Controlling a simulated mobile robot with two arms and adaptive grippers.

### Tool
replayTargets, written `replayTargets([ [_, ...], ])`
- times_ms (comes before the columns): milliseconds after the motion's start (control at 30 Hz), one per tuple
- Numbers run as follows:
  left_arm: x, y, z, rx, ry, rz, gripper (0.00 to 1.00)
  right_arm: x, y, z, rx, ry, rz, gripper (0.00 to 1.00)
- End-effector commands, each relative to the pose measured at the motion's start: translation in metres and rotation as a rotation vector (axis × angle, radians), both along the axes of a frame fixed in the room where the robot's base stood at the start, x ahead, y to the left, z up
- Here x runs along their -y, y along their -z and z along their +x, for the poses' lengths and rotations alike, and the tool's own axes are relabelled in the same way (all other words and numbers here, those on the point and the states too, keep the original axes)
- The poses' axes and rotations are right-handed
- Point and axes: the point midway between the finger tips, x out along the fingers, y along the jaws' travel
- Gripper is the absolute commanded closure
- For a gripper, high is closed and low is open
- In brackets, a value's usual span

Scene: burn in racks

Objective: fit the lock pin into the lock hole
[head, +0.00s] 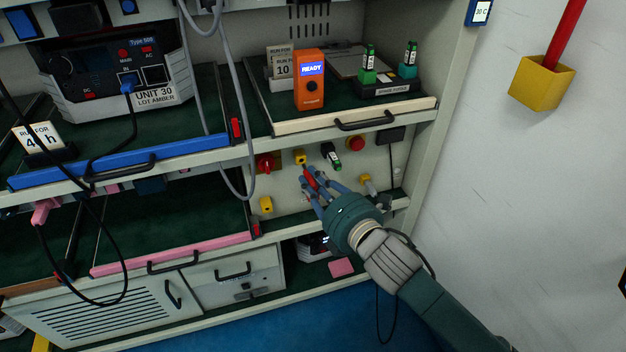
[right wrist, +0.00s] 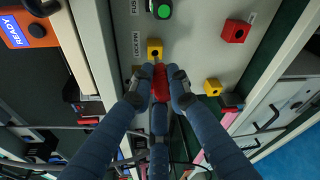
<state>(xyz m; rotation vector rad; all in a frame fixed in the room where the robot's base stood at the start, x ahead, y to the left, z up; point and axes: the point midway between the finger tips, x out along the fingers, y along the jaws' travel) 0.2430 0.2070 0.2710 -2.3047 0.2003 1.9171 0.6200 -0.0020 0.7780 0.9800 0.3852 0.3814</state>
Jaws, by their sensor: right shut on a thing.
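The red lock pin (head: 310,180) is between the fingers of my right gripper (head: 312,190), which is shut on it. In the right wrist view the pin's red body (right wrist: 160,83) shows between the blue fingertips (right wrist: 157,90). Its front end points at a yellow block (right wrist: 154,49) beside the printed words LOCK PIN. The same yellow block (head: 300,157) sits on the light panel just above the pin in the head view. My left gripper is not in view.
A grey cable (head: 232,110) hangs left.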

Motion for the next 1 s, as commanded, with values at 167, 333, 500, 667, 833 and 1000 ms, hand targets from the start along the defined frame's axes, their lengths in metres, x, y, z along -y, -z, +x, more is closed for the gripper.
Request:
replayTargets([
  [167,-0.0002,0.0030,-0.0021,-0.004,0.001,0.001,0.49,-0.0001,-0.0002,0.0000,0.000,0.001,0.001,1.00],
  [333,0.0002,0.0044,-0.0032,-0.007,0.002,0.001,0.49,-0.0001,-0.0002,0.0000,0.001,0.000,0.001,1.00],
  [500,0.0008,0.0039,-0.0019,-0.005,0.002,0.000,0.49,-0.0001,-0.0003,0.0000,0.001,0.000,0.001,1.00],
  [667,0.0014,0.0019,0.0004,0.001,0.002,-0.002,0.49,-0.0001,-0.0004,0.0000,0.001,0.001,0.002,1.00],
  [833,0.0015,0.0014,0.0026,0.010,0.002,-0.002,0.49,0.0000,-0.0006,0.0001,0.001,0.003,0.002,1.00],
  [1000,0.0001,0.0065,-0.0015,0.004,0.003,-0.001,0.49,-0.0001,-0.0004,0.0000,0.002,0.004,0.004,1.00],
])
